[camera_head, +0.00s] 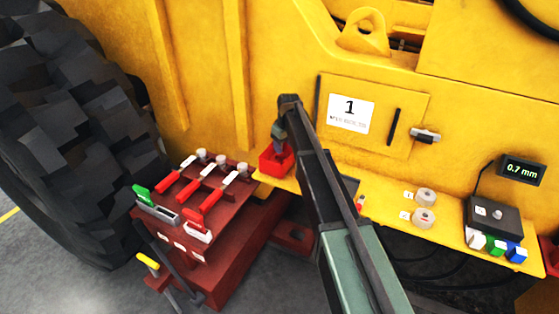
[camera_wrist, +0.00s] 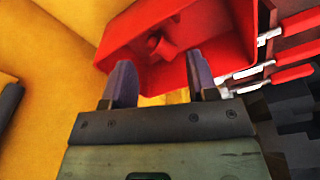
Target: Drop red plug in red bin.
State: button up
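The red bin (camera_head: 266,166) sits on the left end of the yellow ledge in the head view. It also shows in the wrist view (camera_wrist: 120,38), tilted in the picture. A small red cylindrical piece that looks like the red plug (camera_wrist: 162,46) lies inside the bin. My gripper (camera_wrist: 160,75) is open, its two dark fingers apart at the bin's near edge, with nothing between them. In the head view my gripper (camera_head: 280,145) is above the bin, and its fingertips are hard to make out. I cannot tell whether either finger touches the bin.
Red-handled levers (camera_head: 214,200) on a dark red block stand left of the bin. A yellow panel marked 1 (camera_head: 350,110) is behind. Along the ledge to the right are white rolls (camera_head: 425,196), a small red-topped item (camera_head: 360,202) and a dark box (camera_head: 492,214).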

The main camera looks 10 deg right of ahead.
jog(key=shift+r, duration=0.1)
notch_tip(320, 180, up, 10)
jog(key=s+p, duration=0.1)
jog(key=p, duration=0.9)
jog(key=shift+d+r+p, duration=0.25)
jog(key=shift+p, duration=0.1)
jog(key=s+f+m+g+b, duration=0.1)
jog(key=s+m, duration=0.5)
jog(key=s, duration=3)
jog(key=shift+s+a+f+h, duration=0.2)
jog(key=shift+s+a+h, duration=0.1)
jog(key=shift+s, duration=0.05)
